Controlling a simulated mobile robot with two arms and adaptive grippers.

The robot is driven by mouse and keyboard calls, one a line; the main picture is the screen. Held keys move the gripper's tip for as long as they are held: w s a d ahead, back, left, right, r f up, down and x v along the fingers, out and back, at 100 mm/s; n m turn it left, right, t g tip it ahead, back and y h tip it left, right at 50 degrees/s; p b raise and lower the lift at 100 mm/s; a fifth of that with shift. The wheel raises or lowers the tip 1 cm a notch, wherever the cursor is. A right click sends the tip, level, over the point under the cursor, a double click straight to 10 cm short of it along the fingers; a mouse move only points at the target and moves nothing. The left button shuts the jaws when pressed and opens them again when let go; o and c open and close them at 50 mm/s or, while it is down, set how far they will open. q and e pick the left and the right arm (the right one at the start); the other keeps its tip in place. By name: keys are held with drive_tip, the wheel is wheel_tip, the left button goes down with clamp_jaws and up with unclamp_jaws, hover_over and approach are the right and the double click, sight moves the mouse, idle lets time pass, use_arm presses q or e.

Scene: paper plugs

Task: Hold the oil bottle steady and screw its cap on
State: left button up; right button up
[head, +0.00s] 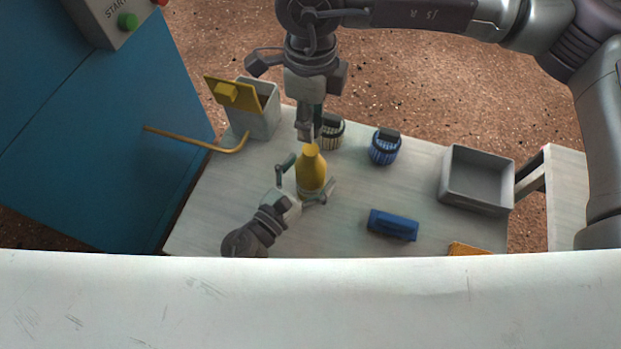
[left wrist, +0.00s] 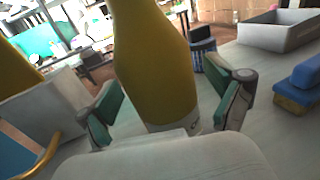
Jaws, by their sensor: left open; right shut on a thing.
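The yellow oil bottle (head: 311,172) stands upright on the table; it also fills the middle of the left wrist view (left wrist: 155,75). My left gripper (head: 306,179) is low at the bottle, open, with one finger on each side of it. In the left wrist view its fingers (left wrist: 172,103) show gaps to the bottle. My right gripper (head: 308,134) points down from above, shut, with its fingertips right over the bottle's neck. The cap is hidden between those fingers, and I cannot tell whether it touches the neck.
A grey bin with a yellow lid (head: 262,118) and a bent yellow rod (head: 200,144) are at left. A pale basket (head: 333,136) and a blue basket (head: 384,152) stand behind.

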use_arm(q)
clamp_jaws()
use_arm(e)
hover_over(310, 156)
drive_tip(key=shift+f, duration=2.55)
drive_tip(key=shift+d+f, duration=0.1)
drive_tip(key=shift+f, duration=0.8)
drive_tip(key=shift+f, duration=0.55)
